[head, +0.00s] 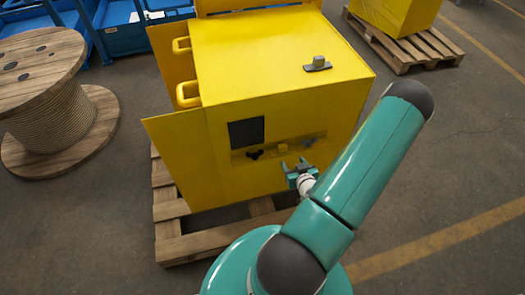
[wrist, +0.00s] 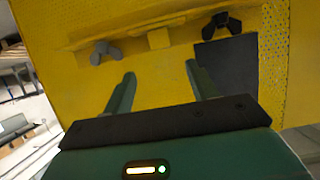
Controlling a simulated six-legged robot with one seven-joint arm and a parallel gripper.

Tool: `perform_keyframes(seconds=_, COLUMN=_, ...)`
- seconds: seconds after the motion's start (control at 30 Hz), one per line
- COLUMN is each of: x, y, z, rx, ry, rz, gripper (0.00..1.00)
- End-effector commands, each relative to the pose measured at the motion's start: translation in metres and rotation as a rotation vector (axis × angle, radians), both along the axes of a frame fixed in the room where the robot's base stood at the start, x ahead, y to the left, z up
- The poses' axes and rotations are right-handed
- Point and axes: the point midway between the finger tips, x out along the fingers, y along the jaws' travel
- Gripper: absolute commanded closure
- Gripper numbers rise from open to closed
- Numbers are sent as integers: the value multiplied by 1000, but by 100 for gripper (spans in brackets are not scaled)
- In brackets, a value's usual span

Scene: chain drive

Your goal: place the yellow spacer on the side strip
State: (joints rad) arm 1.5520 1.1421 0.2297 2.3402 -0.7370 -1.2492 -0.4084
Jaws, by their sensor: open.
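The yellow spacer (wrist: 159,38) appears as a small yellow block on a narrow yellow strip (wrist: 185,37) along the cabinet side. It also shows in the head view (head: 283,148), between a black part and a grey part. I cannot tell whether it is loose or how it rests. My gripper (wrist: 160,85) is open and empty, its two green fingers pointing toward the strip. In the wrist view the spacer lies beyond the gap between the fingertips, apart from both. In the head view my gripper (head: 294,164) is just below and right of the spacer.
On the strip are a grey winged part (wrist: 104,52) and a black winged part (wrist: 222,22). A dark panel (head: 246,132) is on the cabinet face. The yellow cabinet (head: 270,90) stands on a wooden pallet (head: 180,247), door open left. A cable spool (head: 50,110) stands further left.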

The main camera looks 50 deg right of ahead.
Motion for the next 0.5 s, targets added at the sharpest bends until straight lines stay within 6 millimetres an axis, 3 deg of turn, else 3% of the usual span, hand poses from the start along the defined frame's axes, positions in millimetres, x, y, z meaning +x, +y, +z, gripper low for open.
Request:
perform_keyframes(seconds=0.23, x=7, y=-2, z=5, rx=-5, ry=27, rz=27, gripper=42)
perform_keyframes(seconds=0.5, x=45, y=-6, z=39, rx=-25, ry=212, rz=155, gripper=42)
